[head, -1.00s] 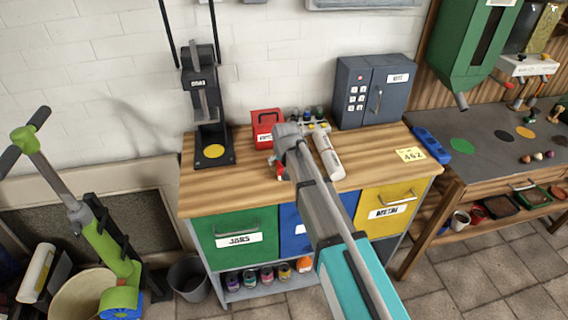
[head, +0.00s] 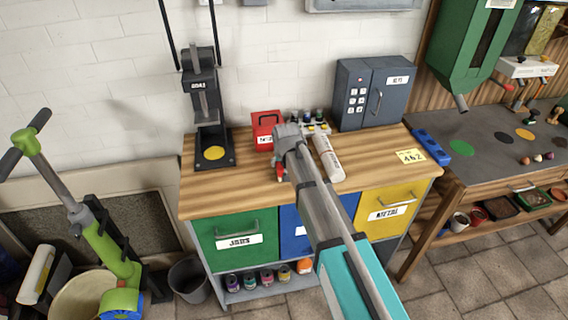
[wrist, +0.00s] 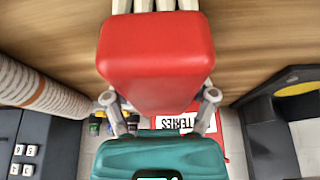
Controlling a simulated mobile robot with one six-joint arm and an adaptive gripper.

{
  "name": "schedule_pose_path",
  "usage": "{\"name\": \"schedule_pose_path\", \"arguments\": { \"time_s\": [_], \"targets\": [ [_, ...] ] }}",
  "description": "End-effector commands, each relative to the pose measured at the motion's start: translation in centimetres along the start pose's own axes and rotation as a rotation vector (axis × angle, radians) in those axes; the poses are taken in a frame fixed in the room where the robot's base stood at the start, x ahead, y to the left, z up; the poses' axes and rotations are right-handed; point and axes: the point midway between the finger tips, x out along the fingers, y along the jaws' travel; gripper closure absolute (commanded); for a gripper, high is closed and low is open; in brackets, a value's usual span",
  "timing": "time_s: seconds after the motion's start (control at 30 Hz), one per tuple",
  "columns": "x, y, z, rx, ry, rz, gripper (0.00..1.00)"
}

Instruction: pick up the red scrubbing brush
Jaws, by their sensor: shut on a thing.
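The red scrubbing brush (wrist: 157,60) fills the upper middle of the wrist view, a red block with pale bristles at its top edge. My gripper (wrist: 159,101) has one finger on each side of the brush and is shut on it. In the head view, my gripper (head: 281,160) is over the wooden-topped bench (head: 250,193), and only a small red bit of the brush (head: 280,178) shows beside it. My arm hides the rest. I cannot tell whether the bristles touch the bench top.
A white cylinder (head: 328,158) lies just right of my gripper. Behind are a red batteries box (head: 265,130) and several small jars (head: 308,122). A black press (head: 210,125) stands left and a dark keypad safe (head: 373,92) right. The bench's front left is clear.

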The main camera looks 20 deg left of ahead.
Motion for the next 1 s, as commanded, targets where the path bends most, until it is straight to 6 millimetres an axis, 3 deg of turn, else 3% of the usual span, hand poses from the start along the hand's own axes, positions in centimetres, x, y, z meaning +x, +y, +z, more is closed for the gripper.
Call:
{"name": "schedule_pose_path", "arguments": {
  "time_s": [0.4, 0.9, 1.0],
  "targets": [
    [-3.2, 0.1, -1.3, 0.001, 0.0, 0.0, 0.8],
    [-10.3, 3.0, 0.4, 0.002, 0.0, 0.001, 0.8],
    [-11.9, 4.3, 2.0, 0.002, 0.0, 0.001, 0.8]
  ]
}}
